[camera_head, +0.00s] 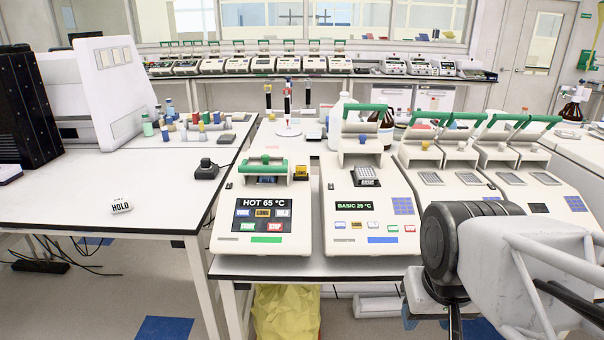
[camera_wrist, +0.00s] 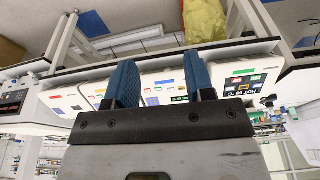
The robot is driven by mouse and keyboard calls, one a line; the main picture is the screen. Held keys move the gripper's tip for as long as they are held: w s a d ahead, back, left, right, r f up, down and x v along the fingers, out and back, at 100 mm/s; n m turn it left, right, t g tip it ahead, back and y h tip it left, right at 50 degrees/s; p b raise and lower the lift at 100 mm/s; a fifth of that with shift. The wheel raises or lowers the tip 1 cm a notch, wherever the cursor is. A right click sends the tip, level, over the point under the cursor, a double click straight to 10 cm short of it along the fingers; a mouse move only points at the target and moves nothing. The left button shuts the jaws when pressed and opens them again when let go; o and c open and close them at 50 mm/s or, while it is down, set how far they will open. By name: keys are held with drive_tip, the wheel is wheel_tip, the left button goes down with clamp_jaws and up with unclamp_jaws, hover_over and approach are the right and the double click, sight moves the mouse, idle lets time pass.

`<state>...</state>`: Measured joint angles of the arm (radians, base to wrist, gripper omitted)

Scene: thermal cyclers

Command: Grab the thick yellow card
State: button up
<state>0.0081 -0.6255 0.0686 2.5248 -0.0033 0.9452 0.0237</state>
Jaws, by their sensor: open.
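A small thick yellow card (camera_head: 301,173) with dark marking sits at the back right of the HOT 65 °C thermal cycler (camera_head: 222,235), beside its green handle (camera_head: 263,168). I cannot make the card out in the wrist view. My gripper (camera_wrist: 160,82) shows in the wrist view as two blue fingers, apart, with nothing held between them. In that view, the HOT 65 °C cycler (camera_wrist: 220,74) appears upside down beyond the right finger. In the head view my arm is at the lower right, well away from the card, and the fingertips are not clearly seen.
The BASIC 25 °C cycler (camera_head: 372,243) stands right of the hot one, with more cyclers (camera_head: 487,158) further right. A white HOLD card (camera_head: 121,206) lies on the left table (camera_head: 75,190). Bottles (camera_head: 387,125) stand behind. A yellow bag (camera_head: 285,312) hangs below the bench.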

drive_tip(key=w+a+r+m+g+y, duration=0.1)
drive_tip(key=w+a+r+m+y, duration=0.15)
drive_tip(key=w, duration=0.95)
drive_tip(key=w+a+r+m+g+y, duration=0.1)
drive_tip(key=w+a+r+m+y, duration=0.15)
drive_tip(key=w, duration=0.95)
drive_tip(key=w+a+r+m+y, duration=0.1)
drive_tip(key=w+a+r+m, duration=0.2)
drive_tip(key=w, duration=0.9)
drive_tip(key=m+y, duration=0.8)
drive_tip(key=m, duration=0.2)
approach(300, 166)
drive_tip(key=a, duration=0.2)
drive_tip(key=shift+w+a+f+g, duration=0.25)
drive_tip(key=shift+w+f+g, duration=0.05)
drive_tip(key=shift+w, duration=0.1)
drive_tip(key=shift+a+h, duration=0.1)
drive_tip(key=shift+h, duration=0.2)
drive_tip(key=shift+x, duration=1.2)
drive_tip(key=shift+a, duration=0.1)
drive_tip(key=shift+x, duration=2.5)
